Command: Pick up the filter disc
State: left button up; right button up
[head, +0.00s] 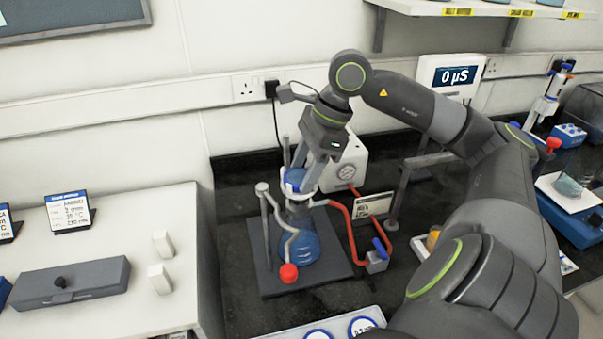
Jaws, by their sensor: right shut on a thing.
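My right gripper (299,180) points down over the glass flask of blue liquid (298,245), at the top of its neck. It is shut on a small white and blue piece (293,181), which looks like the filter disc; the fingers partly hide it, and I cannot tell whether it touches the glassware below. The flask stands upright on a dark base plate (285,287). My left gripper is not in view.
A red hose (342,209) runs from the flask towards a white box (347,165) behind. A tray with blue-rimmed round containers (362,327) is at the front. A white counter (130,235) lies left.

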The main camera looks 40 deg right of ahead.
aim_at(304, 175)
jog(key=shift+r, duration=0.1)
jog(key=shift+r+b, duration=0.55)
jog(key=shift+r, duration=4.35)
